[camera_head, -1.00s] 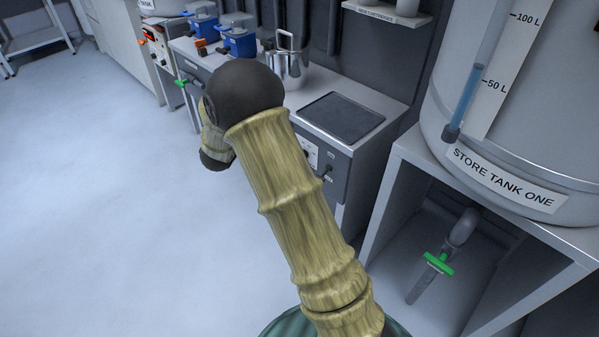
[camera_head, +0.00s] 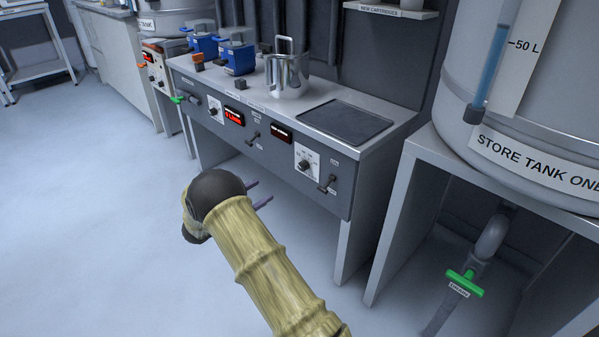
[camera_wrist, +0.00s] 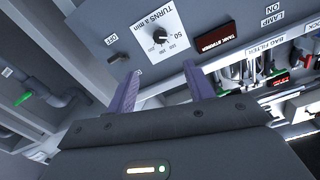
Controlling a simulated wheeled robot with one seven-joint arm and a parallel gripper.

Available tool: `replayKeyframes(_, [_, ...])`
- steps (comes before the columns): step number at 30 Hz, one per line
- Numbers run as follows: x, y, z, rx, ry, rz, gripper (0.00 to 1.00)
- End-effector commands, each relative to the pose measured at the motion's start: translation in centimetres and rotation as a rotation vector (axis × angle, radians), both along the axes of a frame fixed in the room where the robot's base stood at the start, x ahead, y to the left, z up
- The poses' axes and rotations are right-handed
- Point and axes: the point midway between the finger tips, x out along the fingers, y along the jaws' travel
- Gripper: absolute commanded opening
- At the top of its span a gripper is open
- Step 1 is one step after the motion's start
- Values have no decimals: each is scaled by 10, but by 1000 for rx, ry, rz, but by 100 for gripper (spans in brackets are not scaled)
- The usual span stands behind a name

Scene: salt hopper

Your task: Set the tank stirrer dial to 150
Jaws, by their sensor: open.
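The tank stirrer dial (camera_head: 305,164) is a small black knob on a white square plate, on the right part of the bench's grey front panel. In the wrist view the dial (camera_wrist: 159,36) shows upside down, with the words "TURNS A MIN" and numbers around it; its pointer setting is too small to read. The dark tank stirrer display (camera_wrist: 217,38) is beside it. My gripper (camera_wrist: 161,82) is open and empty, its two purple fingers apart from the panel. In the head view my gripper (camera_head: 260,194) is low in front of the bench, left of and below the dial.
A black lever switch (camera_head: 328,184) sits right of the dial, another (camera_head: 253,138) to its left. A second dial (camera_head: 214,111) is further left. A steel pot (camera_head: 287,76) stands on the bench. A store tank stand (camera_head: 390,225) is at right. The floor is clear.

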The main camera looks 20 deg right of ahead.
Motion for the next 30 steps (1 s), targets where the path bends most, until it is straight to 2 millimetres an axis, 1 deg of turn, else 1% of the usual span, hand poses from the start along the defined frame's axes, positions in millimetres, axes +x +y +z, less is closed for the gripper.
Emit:
replayKeyframes(5, [1, -3, 0, 0, 0, 1, 53])
replayKeyframes(8, [4, -10, -1, 0, 0, 0, 53])
replayKeyframes(10, [6, -18, -2, 1, -1, 0, 53])
replayKeyframes(30, [46, -128, -3, 0, -2, 0, 53])
